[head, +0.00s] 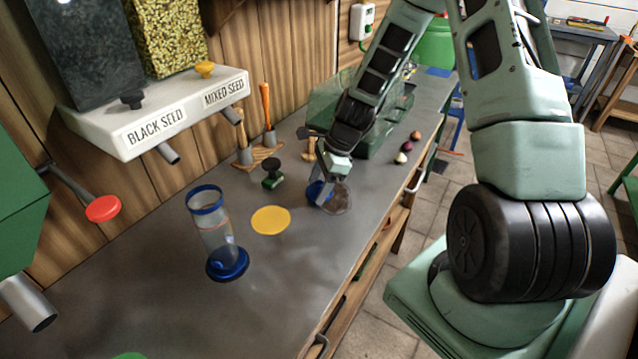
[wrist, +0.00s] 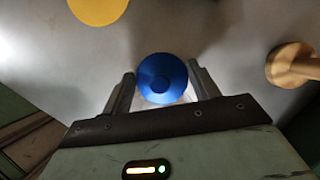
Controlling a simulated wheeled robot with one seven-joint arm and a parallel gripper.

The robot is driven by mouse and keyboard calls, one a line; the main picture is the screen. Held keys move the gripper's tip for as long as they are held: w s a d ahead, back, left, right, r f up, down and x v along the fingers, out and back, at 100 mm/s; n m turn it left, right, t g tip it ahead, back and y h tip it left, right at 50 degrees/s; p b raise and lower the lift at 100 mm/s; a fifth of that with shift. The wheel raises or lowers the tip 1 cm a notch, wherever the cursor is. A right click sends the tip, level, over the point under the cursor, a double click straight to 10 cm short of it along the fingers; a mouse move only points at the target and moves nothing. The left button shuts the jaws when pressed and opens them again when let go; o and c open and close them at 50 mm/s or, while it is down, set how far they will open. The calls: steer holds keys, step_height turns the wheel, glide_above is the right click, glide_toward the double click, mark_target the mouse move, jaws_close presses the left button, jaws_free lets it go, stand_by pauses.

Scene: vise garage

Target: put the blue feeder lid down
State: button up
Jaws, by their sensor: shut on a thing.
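The blue feeder lid (wrist: 162,78) is round with a raised knob in its middle. It sits between the two fingers of my gripper (wrist: 160,88), which is shut on it. In the head view the lid (head: 317,190) shows partly behind my gripper (head: 325,193), low over the grey bench (head: 290,265). I cannot tell whether the lid touches the bench. The clear feeder tube (head: 214,238), with a blue rim and blue base, stands upright to the left, its top uncovered.
A yellow disc (head: 271,220) lies between tube and gripper. A dark green stamp-like object (head: 272,174) stands behind it. A round brownish patch (head: 338,200) is beside the gripper. Seed dispensers (head: 165,118) hang at the back left. Small balls (head: 406,147) lie near the right edge.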

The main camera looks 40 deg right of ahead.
steer(key=o, duration=0.9)
steer(key=shift+f, duration=0.1)
steer(key=shift+o, duration=0.2)
steer(key=v, duration=1.2)
steer(key=s+a+r+n+g+h, duration=0.15)
steer(key=s+a+n, duration=0.25)
steer(key=a+n, duration=0.5)
steer(key=s+a+r+n+g, duration=0.1)
steer(key=s+a+r+n, duration=0.25)
steer(key=a+n, duration=0.6)
steer(key=s+a+n+h, duration=0.1)
steer(key=s+a+n, duration=0.4)
steer(key=s+n, duration=0.1)
steer(key=s+a+r+n+h, duration=0.1)
steer(key=s+a+n, duration=0.4)
steer(key=s, duration=0.3)
steer(key=shift+s+n, duration=0.35)
steer(key=shift+n, duration=0.3)
